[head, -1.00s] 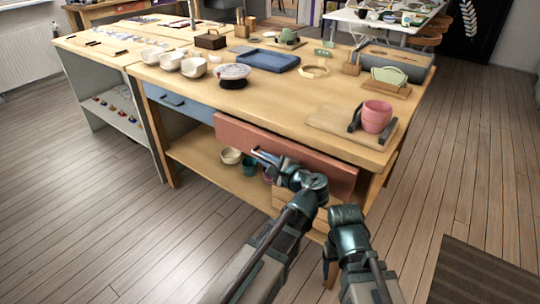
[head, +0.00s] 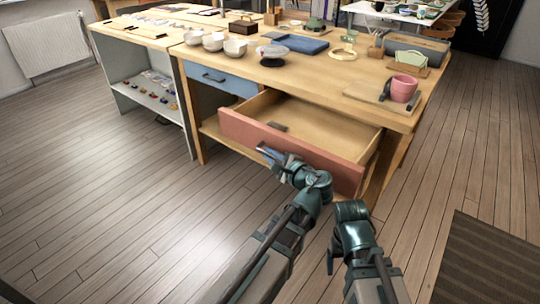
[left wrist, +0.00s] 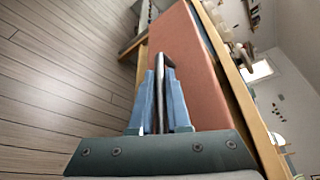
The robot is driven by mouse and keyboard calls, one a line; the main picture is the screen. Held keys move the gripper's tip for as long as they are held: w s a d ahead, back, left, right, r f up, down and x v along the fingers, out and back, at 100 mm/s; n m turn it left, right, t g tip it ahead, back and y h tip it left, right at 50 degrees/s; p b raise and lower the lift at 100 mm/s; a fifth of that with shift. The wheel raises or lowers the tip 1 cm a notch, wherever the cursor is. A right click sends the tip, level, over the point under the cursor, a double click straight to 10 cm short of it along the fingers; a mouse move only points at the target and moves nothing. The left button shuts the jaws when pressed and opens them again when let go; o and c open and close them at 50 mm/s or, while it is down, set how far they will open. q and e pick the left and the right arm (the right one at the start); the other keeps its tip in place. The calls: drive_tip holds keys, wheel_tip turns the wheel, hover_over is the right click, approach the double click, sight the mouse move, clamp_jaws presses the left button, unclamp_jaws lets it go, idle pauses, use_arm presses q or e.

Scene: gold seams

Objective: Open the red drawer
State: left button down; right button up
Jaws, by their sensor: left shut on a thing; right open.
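The red drawer (head: 290,145) is pulled well out of the wooden workbench (head: 350,98) in the head view. Its inside shows, with a small dark item (head: 278,126) near the front panel. My left gripper (head: 268,153) is at the drawer's front and is shut on its handle. In the left wrist view the blue fingers (left wrist: 160,98) close around the dark bar handle (left wrist: 165,62), against the red front panel (left wrist: 188,60). My right gripper (head: 330,262) is apart from the drawer, low at the bottom of the head view, and is open.
A closed blue drawer (head: 218,79) is left of the red one. The benchtop holds white bowls (head: 214,41), a blue tray (head: 300,43) and a pink cup (head: 403,88) on a board. A dark mat (head: 485,262) lies at right. The floor in front is clear.

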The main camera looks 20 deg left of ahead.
use_arm(q)
drive_tip(key=c, duration=0.9)
unclamp_jaws()
